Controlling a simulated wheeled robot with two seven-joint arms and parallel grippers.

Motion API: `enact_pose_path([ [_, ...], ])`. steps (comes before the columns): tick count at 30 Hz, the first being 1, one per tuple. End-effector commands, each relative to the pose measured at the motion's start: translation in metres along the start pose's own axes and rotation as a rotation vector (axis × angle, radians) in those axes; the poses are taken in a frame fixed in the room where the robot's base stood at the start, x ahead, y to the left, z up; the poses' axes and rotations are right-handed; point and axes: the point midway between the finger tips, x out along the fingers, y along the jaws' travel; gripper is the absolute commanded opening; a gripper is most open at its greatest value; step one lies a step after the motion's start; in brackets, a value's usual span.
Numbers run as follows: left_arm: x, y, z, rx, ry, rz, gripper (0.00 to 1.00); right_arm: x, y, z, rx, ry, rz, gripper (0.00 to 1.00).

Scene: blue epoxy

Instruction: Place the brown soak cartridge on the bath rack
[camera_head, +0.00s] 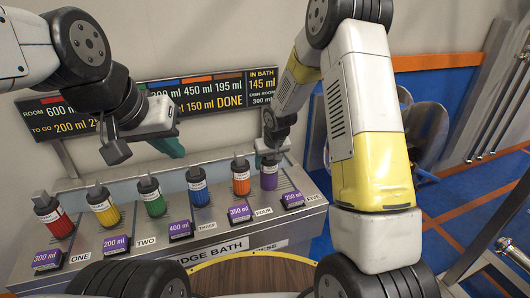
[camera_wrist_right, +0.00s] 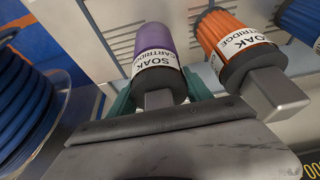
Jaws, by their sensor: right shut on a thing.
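I cannot make out a brown cartridge in either view. A purple soak cartridge (camera_head: 268,178) is upright at the right end of the grey bath rack (camera_head: 120,262). My right gripper (camera_head: 270,153) is shut on its grey top block; the right wrist view shows the purple cartridge (camera_wrist_right: 158,50) between the teal fingers. My left gripper (camera_head: 168,148) is above and behind the rack, away from the cartridges; its jaw opening is not clear.
Red (camera_head: 54,216), yellow (camera_head: 104,208), green (camera_head: 151,198), blue (camera_head: 198,187) and orange (camera_head: 240,176) cartridges stand in a row on the rack. A display board (camera_head: 190,98) is behind. A round brown surface (camera_head: 255,275) is in front. A blue hose reel (camera_wrist_right: 25,115) stands at the side.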

Motion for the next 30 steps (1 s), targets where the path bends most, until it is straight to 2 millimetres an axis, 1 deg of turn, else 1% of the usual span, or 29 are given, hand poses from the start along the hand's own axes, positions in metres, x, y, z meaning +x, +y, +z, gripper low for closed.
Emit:
enact_pose_path([
  [1,0.0,0.0,0.0,0.0,0.0,0.0,0.0,0.001,0.0,0.0,0.0,0.0,0.0,0.64],
  [3,0.0,0.0,0.0,0.0,0.0,0.0,0.0,0.0,0.0,0.0,0.0,-0.001,0.0,0.77],
  [4,0.0,0.0,0.0,0.0,0.0,0.0,0.0,0.0,0.0,0.0,0.0,-0.001,0.0,0.79],
  [13,0.0,0.0,0.0,0.0,0.0,0.0,0.0,-0.001,0.0,0.0,0.0,0.0,0.0,0.79],
  [16,0.0,0.0,0.0,0.0,0.0,0.0,0.0,-0.007,0.0,-0.002,0.0,0.001,0.0,0.79],
  [20,0.0,0.0,0.0,0.0,0.0,0.0,0.0,-0.028,0.0,-0.002,0.001,0.002,0.0,0.79],
  [24,0.0,0.0,0.0,0.0,0.0,0.0,0.0,-0.059,0.0,-0.002,0.0,0.005,0.0,0.79],
  [30,0.0,0.0,0.0,0.0,0.0,0.0,0.0,-0.099,0.0,-0.002,0.001,0.003,0.0,0.79],
])
